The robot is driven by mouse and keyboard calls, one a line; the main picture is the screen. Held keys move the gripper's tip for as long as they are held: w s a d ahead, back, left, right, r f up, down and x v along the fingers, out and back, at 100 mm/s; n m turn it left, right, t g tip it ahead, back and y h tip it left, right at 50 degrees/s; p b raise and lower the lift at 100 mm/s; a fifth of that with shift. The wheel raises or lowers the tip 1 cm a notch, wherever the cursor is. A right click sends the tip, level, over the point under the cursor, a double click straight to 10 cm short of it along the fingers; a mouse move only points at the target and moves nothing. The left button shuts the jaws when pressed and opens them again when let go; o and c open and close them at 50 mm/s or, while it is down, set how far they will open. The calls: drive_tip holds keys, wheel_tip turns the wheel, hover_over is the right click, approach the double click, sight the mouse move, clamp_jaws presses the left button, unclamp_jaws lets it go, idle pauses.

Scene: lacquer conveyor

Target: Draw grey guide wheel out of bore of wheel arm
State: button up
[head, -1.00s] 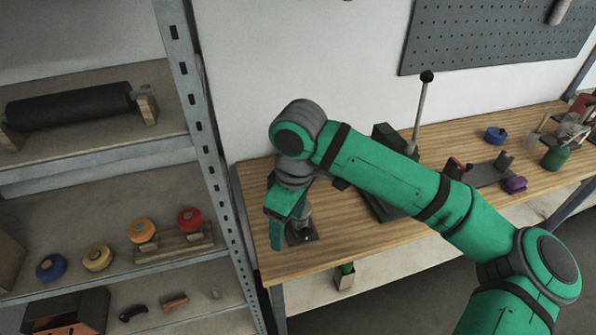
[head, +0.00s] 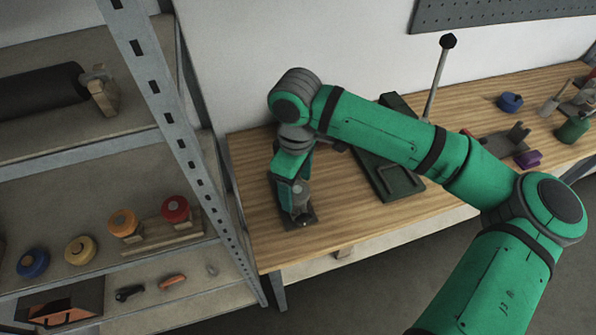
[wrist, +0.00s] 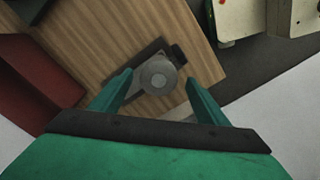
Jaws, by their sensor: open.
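A round grey piece, seemingly the guide wheel (wrist: 158,77), sits on a dark bracket (wrist: 146,87) on the wooden bench in the wrist view. In the head view the grey piece (head: 301,190) is partly covered by my fingers, above the dark base (head: 305,217) near the bench's left end. My green gripper (wrist: 159,75) is open, with one finger on each side of the grey piece in the picture and gaps to both. My gripper (head: 292,198) points down in the head view. I cannot tell finger height against the wheel. The bore is not visible.
A dark green lever press (head: 400,185) stands behind my forearm. A purple part (head: 528,159) and a blue part (head: 510,102) lie farther right. The metal shelf upright (head: 165,110) stands close left of the bench. Bare bench (head: 265,245) lies in front of the bracket.

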sight(297, 190)
drive_tip(key=shift+d+f, duration=0.1)
drive_tip(key=shift+f, duration=2.4)
drive_tip(key=c, duration=1.2)
drive_tip(key=shift+w+r, duration=0.2)
drive_tip(key=shift+r, duration=0.3)
drive_tip(key=shift+s+r, duration=0.1)
drive_tip(key=shift+r, duration=0.15)
drive_tip(key=shift+s+r, duration=0.1)
drive_tip(key=shift+r, duration=2.35)
